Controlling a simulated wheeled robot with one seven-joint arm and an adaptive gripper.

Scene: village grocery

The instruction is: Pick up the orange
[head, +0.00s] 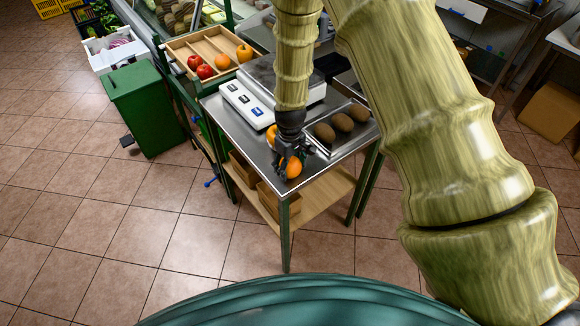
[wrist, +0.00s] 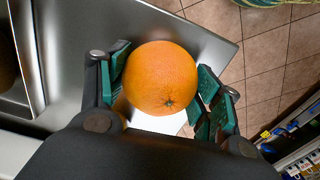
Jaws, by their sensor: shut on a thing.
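The orange (wrist: 160,76) sits between the two green-padded fingers of my gripper (wrist: 163,84) in the wrist view, with a pad against each side. In the head view the orange (head: 293,167) shows at the fingertips of my gripper (head: 288,165), near the front corner of the metal table (head: 237,138). My gripper is shut on it. I cannot tell whether the orange still touches the table top. Another orange-coloured fruit (head: 271,135) is partly hidden behind my gripper.
A scale (head: 250,103) and a metal tray (head: 355,139) with several brown fruits stand on the table. A wooden crate (head: 182,46) behind holds red, orange and yellow fruit. A green bin (head: 147,108) stands at left. The tiled floor in front is clear.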

